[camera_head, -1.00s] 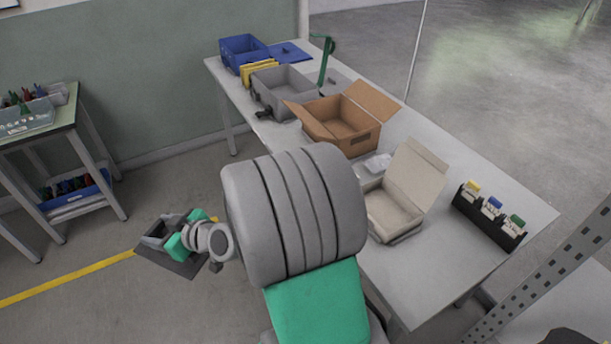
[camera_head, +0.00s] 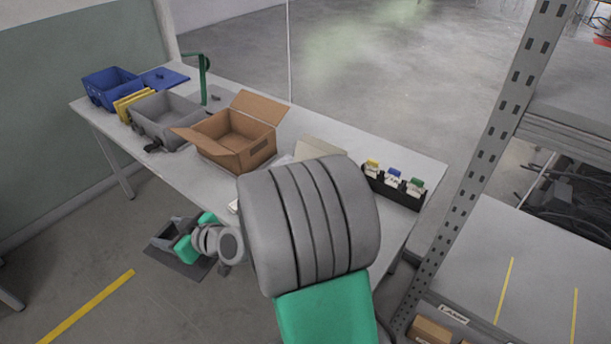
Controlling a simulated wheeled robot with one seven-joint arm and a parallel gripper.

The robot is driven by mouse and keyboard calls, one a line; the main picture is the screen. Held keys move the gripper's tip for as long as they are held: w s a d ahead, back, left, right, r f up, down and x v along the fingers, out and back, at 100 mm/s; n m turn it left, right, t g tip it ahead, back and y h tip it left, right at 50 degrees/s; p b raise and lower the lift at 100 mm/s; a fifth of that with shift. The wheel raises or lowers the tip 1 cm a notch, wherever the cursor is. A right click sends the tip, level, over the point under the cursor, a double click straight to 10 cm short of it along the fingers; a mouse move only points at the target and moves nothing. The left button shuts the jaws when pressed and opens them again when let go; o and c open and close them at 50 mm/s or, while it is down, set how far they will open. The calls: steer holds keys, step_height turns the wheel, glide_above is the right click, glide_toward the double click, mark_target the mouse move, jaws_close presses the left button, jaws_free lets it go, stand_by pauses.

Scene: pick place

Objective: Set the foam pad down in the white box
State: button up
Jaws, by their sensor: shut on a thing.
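The foam pad (camera_head: 188,264) is a dark grey flat sheet at my gripper (camera_head: 168,240), left of my arm. My gripper is shut on the pad and holds it in front of the table's near edge, over the floor in the picture. The fingers partly cover the pad. The white box (camera_head: 316,151) stands on the table. Its raised lid shows above my arm, but my arm hides most of the box, including its inside. My gripper is left of and nearer than the box.
On the white table (camera_head: 300,126) stand an open cardboard box (camera_head: 228,146), a grey bin (camera_head: 165,130), a blue bin (camera_head: 112,90) and a black rack (camera_head: 396,190) of small bottles. A metal shelf (camera_head: 470,165) rises at the right.

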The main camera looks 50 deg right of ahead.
steer(key=w+d+f+m+h+b, duration=0.1)
steer(key=w+d+f+h+b, duration=0.15)
steer(key=d+b, duration=0.95)
steer(key=s+d+m, duration=0.1)
steer(key=s+d, duration=0.3)
steer(key=d, duration=0.8)
steer(key=s+d, duration=0.3)
steer(key=d, duration=0.8)
steer(key=shift+t, duration=0.3)
steer(key=shift+s+f+b, duration=0.1)
steer(key=shift+f+b, duration=2.1)
steer(key=shift+f, duration=1.7)
steer(key=shift+s, duration=0.15)
steer(key=shift+b, duration=0.3)
steer(key=shift+f+b, duration=0.35)
